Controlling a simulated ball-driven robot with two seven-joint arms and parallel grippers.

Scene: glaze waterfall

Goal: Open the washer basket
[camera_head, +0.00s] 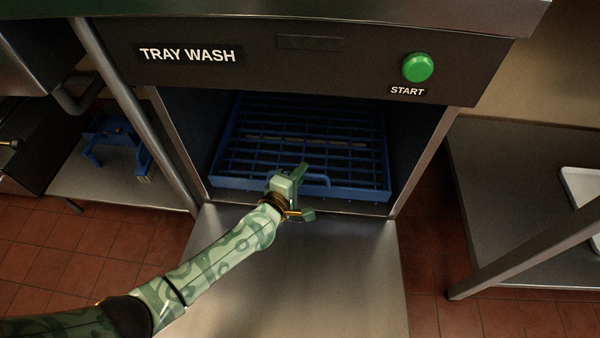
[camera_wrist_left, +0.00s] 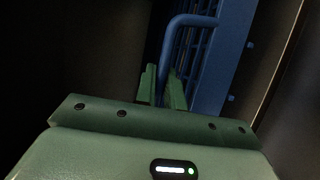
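The blue wire washer basket (camera_head: 255,183) sits inside the open tray washer, with a looped handle (camera_head: 322,181) on its front edge. My left gripper (camera_head: 301,172) is at the left part of this handle. In the left wrist view, the blue handle (camera_wrist_left: 167,50) runs down between the two green fingers of my left gripper (camera_wrist_left: 161,88), which are close together around it. The basket's slatted front (camera_wrist_left: 215,60) is just beyond. The gripper hides part of the basket's front edge in the head view. My right gripper is not in view.
The washer's metal door (camera_head: 310,280) lies folded down in front of the opening. A green start button (camera_head: 417,67) is on the panel above. Side walls flank the basket closely. A steel table with a white tray (camera_head: 582,190) stands at right; a blue object (camera_head: 115,138) is on the left shelf.

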